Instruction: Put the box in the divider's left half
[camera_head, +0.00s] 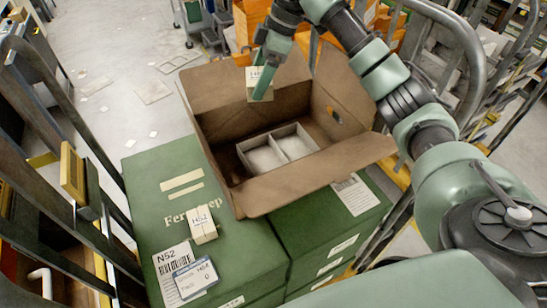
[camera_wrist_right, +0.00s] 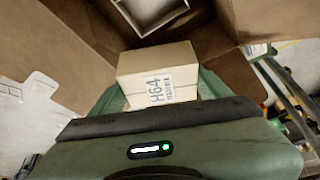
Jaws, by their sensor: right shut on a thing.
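My right gripper (camera_head: 262,88) is shut on a small cream box (camera_head: 252,73). In the right wrist view the box (camera_wrist_right: 158,72) shows the label H64. The gripper holds it up by the far left side of an open cardboard carton (camera_head: 279,192). Inside the carton lies a pale divider (camera_head: 278,149) with two compartments side by side, both seemingly empty. Part of the divider (camera_wrist_right: 156,31) shows beyond the held box in the wrist view. My left gripper is not in view.
The carton stands on green cases (camera_head: 150,190) with its flaps spread. Metal rails (camera_head: 480,70) flank both sides.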

